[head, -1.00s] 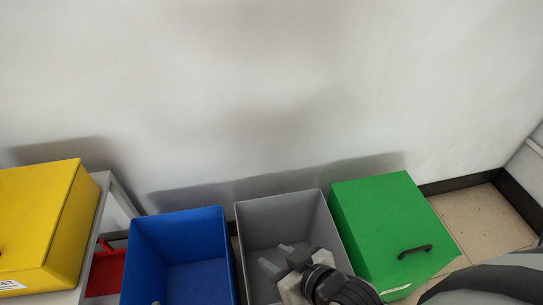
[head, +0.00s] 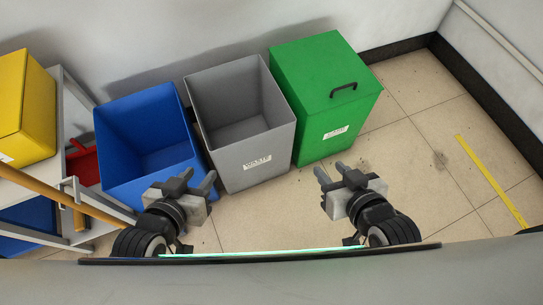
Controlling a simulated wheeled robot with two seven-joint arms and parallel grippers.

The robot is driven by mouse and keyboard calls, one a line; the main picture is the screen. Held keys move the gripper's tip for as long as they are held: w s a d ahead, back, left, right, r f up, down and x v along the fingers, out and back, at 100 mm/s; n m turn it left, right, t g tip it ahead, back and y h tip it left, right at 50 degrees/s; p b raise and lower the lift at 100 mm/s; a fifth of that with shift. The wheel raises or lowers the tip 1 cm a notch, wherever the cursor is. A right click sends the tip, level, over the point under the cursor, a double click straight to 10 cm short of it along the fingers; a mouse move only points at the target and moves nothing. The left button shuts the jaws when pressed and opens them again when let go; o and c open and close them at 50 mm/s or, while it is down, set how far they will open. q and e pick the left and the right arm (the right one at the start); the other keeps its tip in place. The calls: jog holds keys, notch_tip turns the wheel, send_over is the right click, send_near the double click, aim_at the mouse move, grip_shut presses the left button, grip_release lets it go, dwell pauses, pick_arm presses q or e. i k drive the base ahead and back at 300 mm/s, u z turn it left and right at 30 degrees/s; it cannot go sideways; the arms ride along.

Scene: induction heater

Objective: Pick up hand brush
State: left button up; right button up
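No hand brush can be made out for certain. A red object (head: 84,168), perhaps a dustpan or brush, lies at the left between the shelf frame and the blue bin; it is partly hidden. My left gripper (head: 198,177) is open and empty, in front of the blue and grey bins as seen here. My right gripper (head: 331,171) is open and empty, over the floor below the green bin in the picture.
A blue open bin (head: 122,135), a grey open waste bin (head: 268,140) and a green lidded bin (head: 310,85) stand along the wall. A yellow box (head: 38,100) sits on the metal shelf. A brown pole (head: 60,200) slants at left.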

aim_at(81, 222)
jog(key=u, duration=0.05)
jog(key=k, duration=0.95)
jog(key=u, duration=2.25)
jog(key=i, duration=0.15)
jog(key=z, duration=1.2)
